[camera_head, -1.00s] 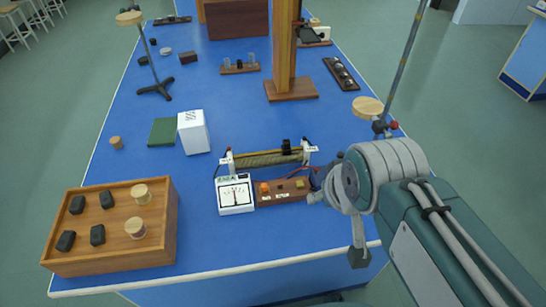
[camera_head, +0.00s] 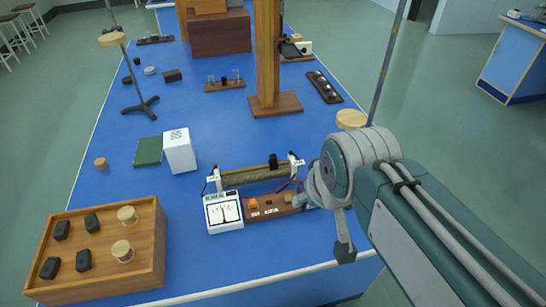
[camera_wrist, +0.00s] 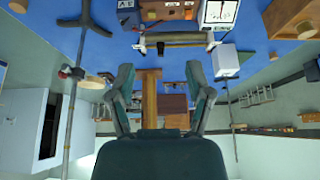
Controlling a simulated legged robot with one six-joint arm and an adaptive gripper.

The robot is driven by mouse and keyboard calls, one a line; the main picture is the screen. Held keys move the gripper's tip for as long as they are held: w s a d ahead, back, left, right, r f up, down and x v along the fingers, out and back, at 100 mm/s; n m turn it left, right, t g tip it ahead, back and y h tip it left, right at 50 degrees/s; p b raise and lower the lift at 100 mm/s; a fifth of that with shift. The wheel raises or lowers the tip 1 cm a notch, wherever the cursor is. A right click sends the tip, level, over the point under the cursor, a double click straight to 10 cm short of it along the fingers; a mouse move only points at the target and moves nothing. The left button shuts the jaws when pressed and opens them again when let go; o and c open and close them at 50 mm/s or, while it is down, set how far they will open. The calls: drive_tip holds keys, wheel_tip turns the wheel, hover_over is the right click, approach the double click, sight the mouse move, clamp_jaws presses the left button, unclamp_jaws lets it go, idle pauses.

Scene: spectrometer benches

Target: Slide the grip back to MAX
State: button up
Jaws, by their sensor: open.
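The sliding rheostat (camera_head: 243,178) lies across the front of the blue bench, a tan coil between white end supports with a rod above. Its black grip (camera_head: 273,161) sits right of the middle on the rod, near the right support. In the upside-down wrist view the rheostat (camera_wrist: 185,38) and its grip (camera_wrist: 160,48) lie ahead of my gripper (camera_wrist: 160,68). My gripper's two fingers are spread and empty, apart from the grip, which appears between their lines. In the head view my arm hides the fingertips. The MAX lettering is too small to read.
A white meter (camera_head: 223,212) and a wooden switch base (camera_head: 268,207) with wires stand in front of the rheostat. A wooden tray (camera_head: 150,274) is front left, a white box (camera_head: 180,152) behind it. A wooden post (camera_head: 268,60) stands behind; a rod stand (camera_head: 385,60) is right.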

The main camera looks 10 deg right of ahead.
drive_tip(key=w+r+g, duration=0.1)
drive_tip(key=w+r, duration=0.1)
drive_tip(key=w, duration=0.6)
drive_tip(key=g, duration=0.4)
hover_over(272, 156)
wheel_tip(272, 156, down, 12)
wheel_tip(272, 156, down, 10)
drive_tip(key=shift+d+f, duration=0.15)
clamp_jaws()
